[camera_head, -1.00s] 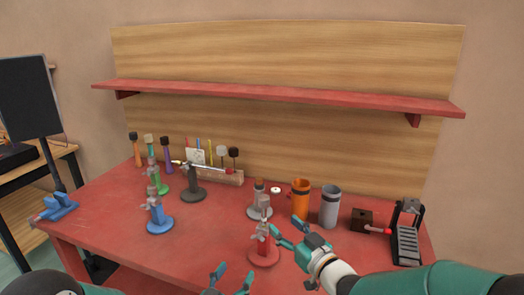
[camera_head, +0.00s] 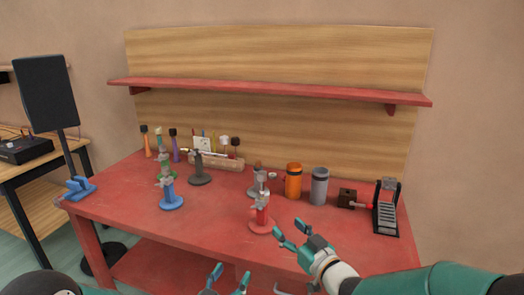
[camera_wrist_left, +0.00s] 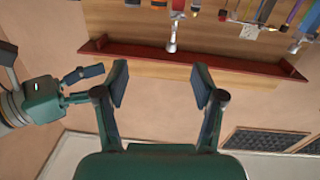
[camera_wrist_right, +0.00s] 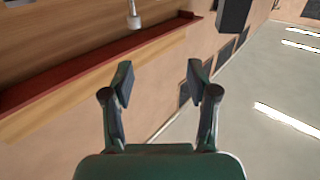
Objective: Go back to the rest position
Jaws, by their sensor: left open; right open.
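My left gripper (camera_head: 229,279) is open and empty at the bottom edge of the head view, in front of the red table (camera_head: 120,206). My right gripper (camera_head: 287,236) is open and empty, and appears to the right of the red stand (camera_head: 262,216) near the table's front edge. The left wrist view shows the left gripper's two spread fingers (camera_wrist_left: 160,88) with nothing between them. It also shows my other gripper at its left. The right wrist view shows the right gripper's spread fingers (camera_wrist_right: 160,85), also empty.
A red shelf (camera_head: 260,90) runs above. A black speaker (camera_head: 48,93) stands left.

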